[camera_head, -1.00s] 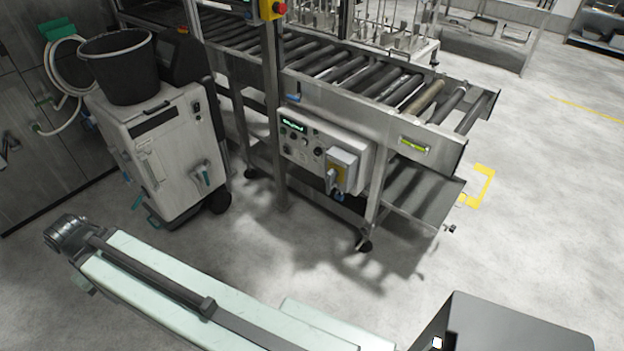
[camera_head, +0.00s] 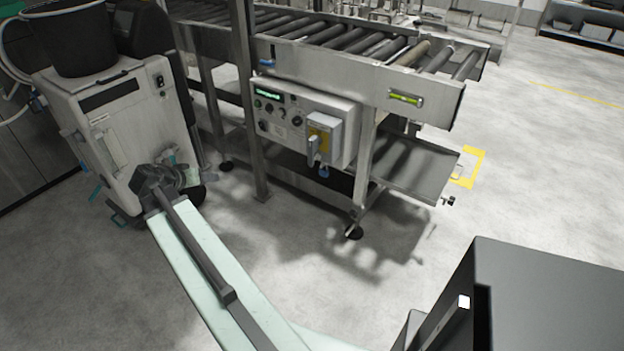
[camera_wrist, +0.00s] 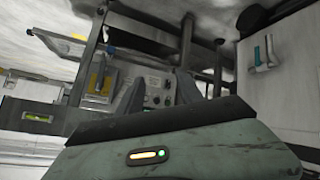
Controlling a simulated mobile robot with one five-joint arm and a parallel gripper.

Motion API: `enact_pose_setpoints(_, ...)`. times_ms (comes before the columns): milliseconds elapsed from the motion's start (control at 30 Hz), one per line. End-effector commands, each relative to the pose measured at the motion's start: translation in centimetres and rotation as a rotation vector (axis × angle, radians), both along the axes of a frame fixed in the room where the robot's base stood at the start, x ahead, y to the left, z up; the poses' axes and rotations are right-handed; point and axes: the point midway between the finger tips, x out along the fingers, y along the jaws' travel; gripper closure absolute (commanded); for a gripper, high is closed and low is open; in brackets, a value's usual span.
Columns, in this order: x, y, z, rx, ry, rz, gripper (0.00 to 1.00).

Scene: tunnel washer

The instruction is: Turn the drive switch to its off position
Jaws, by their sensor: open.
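The drive switch (camera_head: 314,146) is a grey handle on a yellow plate, on the front of a pale box at the right of the control panel (camera_head: 278,115). Its handle points downward in the head view. In the wrist view, which is upside down, the switch (camera_wrist: 102,76) is left of my gripper fingers. My gripper (camera_wrist: 158,90) is open and empty, with its two dark fingers apart in front of the panel.
A white wheeled machine (camera_head: 120,135) carrying a black bucket (camera_head: 82,42) stands left of the panel. A roller conveyor (camera_head: 345,62) runs above the panel, with a metal post (camera_head: 243,100) left of the switch. The floor in front is clear.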

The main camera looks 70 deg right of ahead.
Motion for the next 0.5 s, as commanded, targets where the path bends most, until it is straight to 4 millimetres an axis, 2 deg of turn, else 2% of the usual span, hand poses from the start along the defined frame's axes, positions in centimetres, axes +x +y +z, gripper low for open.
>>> enact_pose_setpoints(33,-2.2,-4.5,-4.2,-0.086,-0.044,-0.081,0.56)
enact_pose_setpoints(100,-5.3,-9.9,-5.3,-0.216,-0.107,-0.176,0.56)
enact_pose_setpoints(200,-10.2,-16.4,-6.8,-0.391,-0.187,-0.278,0.56)
enact_pose_setpoints(333,-15.8,-22.3,-7.8,-0.574,-0.259,-0.348,0.56)
enact_pose_setpoints(400,-18.1,-24.3,-7.9,-0.642,-0.284,-0.365,0.56)
enact_pose_setpoints(500,-20.1,-26.0,-7.8,-0.703,-0.306,-0.375,0.56)
